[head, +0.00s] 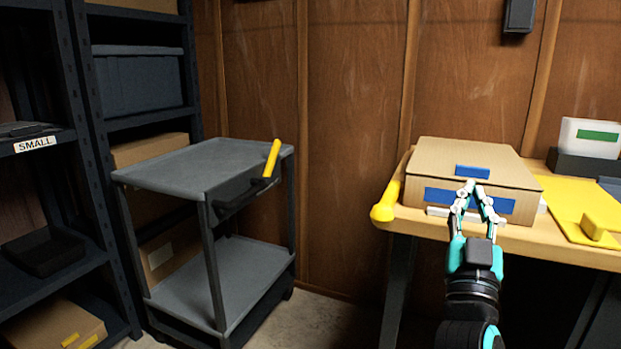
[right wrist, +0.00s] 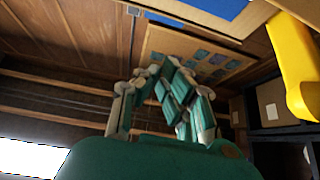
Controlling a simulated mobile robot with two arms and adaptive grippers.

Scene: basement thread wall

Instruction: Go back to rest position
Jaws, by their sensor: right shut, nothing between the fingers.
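My right gripper (head: 475,190) is in front of the cardboard box (head: 470,160) on the wooden workbench, its fingertips by the box's blue labels. It is shut with nothing between the fingers. Whether the fingertips touch the box cannot be told. In the right wrist view the fingers of my right gripper (right wrist: 162,72) come together at their tips, below a blue patch at the top. My left gripper is not in view.
The workbench edge (head: 560,257) carries a yellow rounded piece (head: 384,212) at its left end. A grey cart (head: 200,165) with a yellow handle (head: 272,158) stands left of it. Dark shelving (head: 85,90) is at far left. Some floor shows between cart and bench.

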